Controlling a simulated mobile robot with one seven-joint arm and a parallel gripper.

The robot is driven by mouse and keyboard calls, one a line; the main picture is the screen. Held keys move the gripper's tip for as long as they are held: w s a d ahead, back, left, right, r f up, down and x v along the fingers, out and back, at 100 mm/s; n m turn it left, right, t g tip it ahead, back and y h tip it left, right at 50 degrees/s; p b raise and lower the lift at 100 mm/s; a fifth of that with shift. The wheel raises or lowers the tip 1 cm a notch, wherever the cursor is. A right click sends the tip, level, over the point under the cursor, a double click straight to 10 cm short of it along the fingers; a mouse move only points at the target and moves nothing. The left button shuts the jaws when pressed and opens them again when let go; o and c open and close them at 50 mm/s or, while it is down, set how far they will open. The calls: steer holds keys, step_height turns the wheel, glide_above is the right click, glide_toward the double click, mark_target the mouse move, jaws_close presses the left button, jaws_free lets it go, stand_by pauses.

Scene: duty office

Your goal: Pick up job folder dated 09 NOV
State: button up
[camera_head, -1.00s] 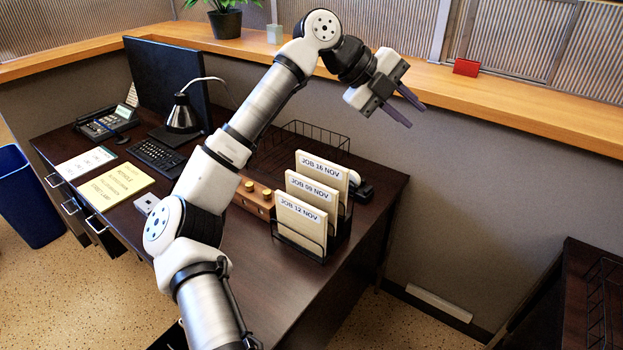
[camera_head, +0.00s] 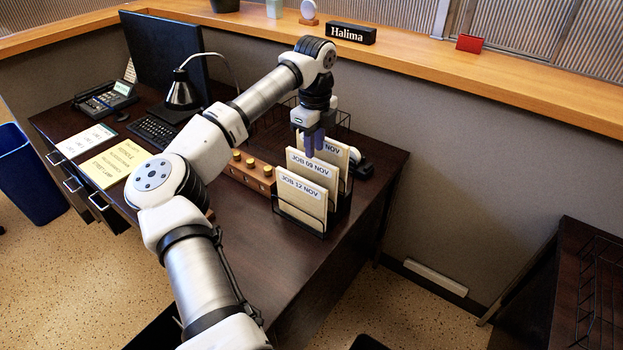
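The job folder dated 09 NOV (camera_head: 313,174) is a cream folder with a printed label, upright in the middle of a black wire rack (camera_head: 330,226). The 12 NOV folder (camera_head: 301,200) stands in front of it. Another folder (camera_head: 334,150) stands behind, its label partly hidden by my gripper, with only "NOV" readable. My gripper (camera_head: 314,152) points down, its two purple fingertips at the top edge of the 09 NOV folder. The fingers look apart. Whether the folder's edge lies between them is unclear.
A wooden block with round knobs (camera_head: 250,172) stands left of the rack, and a dark object (camera_head: 362,168) behind it. A desk lamp (camera_head: 182,95) and monitor (camera_head: 165,60) are farther left. The desk front is clear.

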mark_target(314, 161)
steer(key=shift+f+p, duration=1.1)
steer(key=shift+f, duration=1.55)
jaws_close()
